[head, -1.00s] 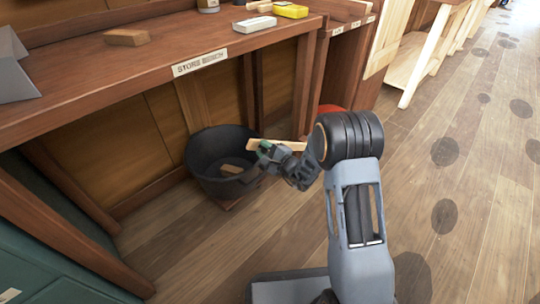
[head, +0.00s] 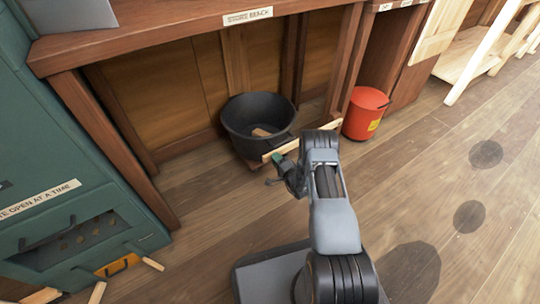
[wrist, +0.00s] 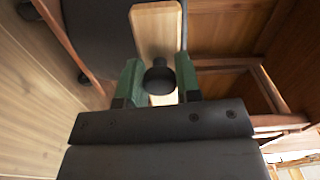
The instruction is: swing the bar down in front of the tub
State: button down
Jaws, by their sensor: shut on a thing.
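The black tub (head: 236,132) stands on the floor under the bench, with a small wooden block (head: 261,133) inside. The pale wooden bar (head: 283,149) crosses the lower right front of the tub in the head view. It slopes, with its left end lower, and its right part passes behind my arm. In the wrist view the bar (wrist: 156,30) runs upward from a dark round knob (wrist: 159,78). My gripper (wrist: 158,80) has its green fingers on either side of this knob. In the head view my gripper (head: 281,165) is at the bar's left part.
A red bin (head: 365,113) stands on the floor right of the tub, beyond a bench post. The bench (head: 185,38) overhangs the tub. A green cabinet (head: 60,170) is at the left, with wooden pieces on the floor by it. The floor at the right is open.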

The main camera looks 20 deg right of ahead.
jog(key=shift+w+d+f, duration=0.1)
jog(key=shift+w+f, duration=0.1)
dwell(0.3)
jog(key=c, duration=1)
grip_release()
jog(key=shift+o, duration=0.8)
jog(key=shift+s+d+f, duration=0.15)
jog(key=shift+s+d, duration=0.05)
jog(key=shift+s, duration=0.15)
jog(key=p+v, duration=0.5)
jog(key=v, duration=0.8)
jog(key=shift+s+a+r, duration=0.2)
jog(key=shift+s+r, duration=0.05)
jog(key=shift+w+r, duration=0.1)
